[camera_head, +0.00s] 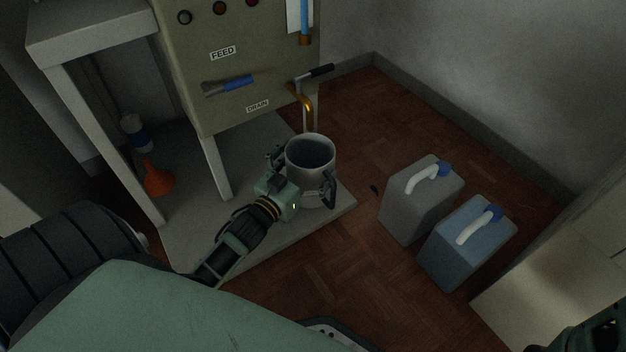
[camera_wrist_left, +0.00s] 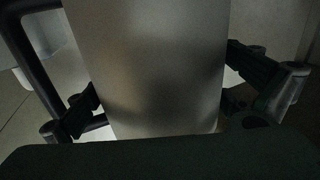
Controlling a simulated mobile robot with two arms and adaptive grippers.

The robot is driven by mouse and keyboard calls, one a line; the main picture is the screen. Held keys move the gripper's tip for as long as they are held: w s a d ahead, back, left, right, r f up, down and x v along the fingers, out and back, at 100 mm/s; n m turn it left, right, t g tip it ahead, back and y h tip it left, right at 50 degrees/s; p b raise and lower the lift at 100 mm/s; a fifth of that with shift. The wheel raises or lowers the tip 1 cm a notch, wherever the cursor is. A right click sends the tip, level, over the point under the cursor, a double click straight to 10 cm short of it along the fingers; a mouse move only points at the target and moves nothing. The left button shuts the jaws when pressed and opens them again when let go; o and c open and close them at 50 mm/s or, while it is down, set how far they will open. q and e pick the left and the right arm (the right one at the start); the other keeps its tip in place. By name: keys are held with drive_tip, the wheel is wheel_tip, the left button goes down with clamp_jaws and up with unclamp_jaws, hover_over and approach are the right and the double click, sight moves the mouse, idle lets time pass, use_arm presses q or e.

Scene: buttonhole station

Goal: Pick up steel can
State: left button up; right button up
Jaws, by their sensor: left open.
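The steel can (camera_head: 310,165) is an open-topped grey metal can with a dark handle on its right side. It stands upright on the grey slab under the panel, below the copper spout. My left gripper (camera_head: 300,178) is at the can, with its fingers open on either side of it. In the left wrist view the can (camera_wrist_left: 150,70) fills the middle, between the two open fingers of the left gripper (camera_wrist_left: 170,105). I cannot tell whether either finger touches it. Part of my right arm shows at the bottom right corner of the head view; its gripper jaws cannot be made out.
A panel (camera_head: 240,60) with FEED and DRAIN labels and a lever stands behind the can. An orange funnel (camera_head: 157,178) and a small bottle (camera_head: 136,133) are under the bench. A grey jerrycan (camera_head: 412,205) and a blue jerrycan (camera_head: 465,245) stand on the wooden floor to the right.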

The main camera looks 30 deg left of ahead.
use_arm(q)
drive_tip(key=c, duration=1.7)
drive_tip(key=shift+r, duration=0.2)
drive_tip(key=shift+c, duration=0.2)
